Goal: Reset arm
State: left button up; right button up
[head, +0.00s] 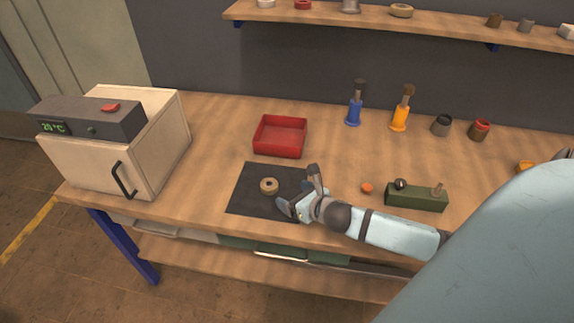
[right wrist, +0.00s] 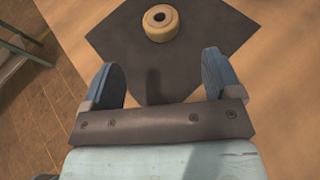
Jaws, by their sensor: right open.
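My right gripper (head: 298,192) is open and empty over the right part of a dark mat (head: 246,194) on the workbench. Its two fingers stand apart in the right wrist view (right wrist: 163,85). A tan ring-shaped part (head: 269,186) lies on the mat, just left of the gripper in the head view. In the right wrist view the ring (right wrist: 160,22) lies beyond the fingertips, and the gripper does not touch it. My left gripper is in neither view.
A beige chamber box (head: 95,165) stands at the left. A red tray (head: 281,137) lies behind the mat. A green block (head: 416,198) and an orange knob (head: 367,188) lie right of the gripper. Blue (head: 354,112) and yellow (head: 400,117) bottles stand farther back, below a shelf (head: 390,22).

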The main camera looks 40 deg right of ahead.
jog(key=shift+s, duration=0.1)
dwell(0.5)
jog(key=s+a+m, duration=0.1)
jog(key=m, duration=0.2)
jog(key=s+a+m+g+h, duration=0.1)
jog(key=s+m, duration=0.1)
jog(key=m, duration=0.1)
jog(key=s+a+m, duration=0.1)
jog(key=m, duration=0.2)
jog(key=shift+s+a+g+h, duration=0.15)
jog(key=shift+g+h, duration=0.15)
jog(key=shift+g, duration=0.1)
jog(key=s+a+r+m+g+y, duration=0.15)
jog(key=s+a+m+g, duration=0.25)
jog(key=s+m, duration=0.7)
jog(key=s+a+r+m+g+h, duration=0.1)
jog(key=s+a+r+m+g, duration=0.45)
jog(key=m, duration=0.85)
jog(key=w+a+f+t+y+p, duration=0.3)
jog(key=w+a+f+t+p, duration=0.1)
jog(key=t+p, duration=0.4)
notch_tip(320, 180, down, 2)
jog(key=shift+w+a+f+t+p, duration=0.15)
jog(key=shift+a+t+p, duration=0.3)
jog(key=shift+p, duration=0.75)
